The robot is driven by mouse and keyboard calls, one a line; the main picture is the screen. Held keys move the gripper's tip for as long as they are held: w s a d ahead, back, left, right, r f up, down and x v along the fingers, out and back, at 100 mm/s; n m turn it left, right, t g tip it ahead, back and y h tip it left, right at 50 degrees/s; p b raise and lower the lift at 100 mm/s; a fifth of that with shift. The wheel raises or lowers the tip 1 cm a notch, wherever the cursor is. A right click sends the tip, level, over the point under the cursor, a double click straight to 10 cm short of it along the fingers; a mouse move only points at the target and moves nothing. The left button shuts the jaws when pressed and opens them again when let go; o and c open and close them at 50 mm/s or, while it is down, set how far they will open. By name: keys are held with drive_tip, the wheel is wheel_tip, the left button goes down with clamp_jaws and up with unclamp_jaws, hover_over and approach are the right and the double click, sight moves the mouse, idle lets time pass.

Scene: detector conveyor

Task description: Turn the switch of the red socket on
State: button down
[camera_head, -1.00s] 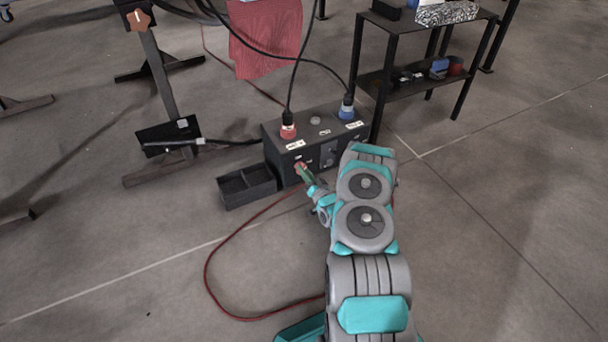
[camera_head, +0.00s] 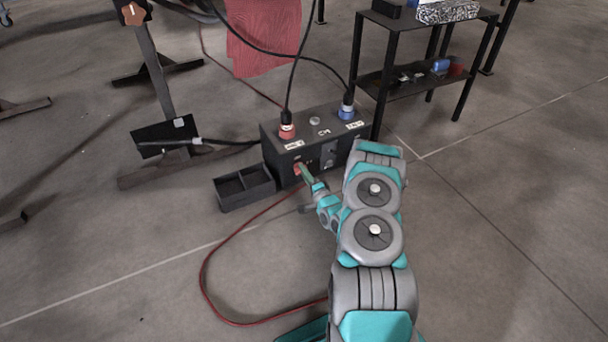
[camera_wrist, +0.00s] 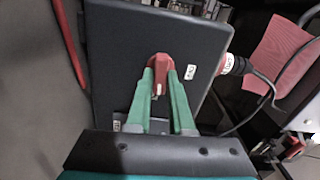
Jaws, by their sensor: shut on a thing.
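A black power box (camera_head: 270,150) stands on the floor with a red socket and plug (camera_head: 287,130) on its top left. The red rotary switch (camera_wrist: 159,62) sits on the box's front face, below the red socket; it shows small in the head view (camera_head: 297,168). My gripper (camera_wrist: 160,78) has its two green fingers on either side of the switch, shut on it. In the head view my gripper (camera_head: 304,173) reaches the box front from the right and partly hides the switch. The knob points roughly along the fingers in the wrist view.
A blue socket and plug (camera_head: 346,108) is on the box's right. A black open tray (camera_head: 243,200) stands just left of my gripper. A black shelf (camera_head: 395,28) is behind right. A red cable (camera_head: 203,272) loops across the floor. The floor at right is clear.

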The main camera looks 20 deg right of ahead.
drive_tip(key=shift+m, duration=0.7)
drive_tip(key=c, duration=0.8)
unclamp_jaws()
drive_tip(key=s+p, duration=0.1)
drive_tip(key=s, duration=0.6)
drive_tip(key=shift+s+d, duration=0.15)
drive_tip(key=shift+s, duration=0.2)
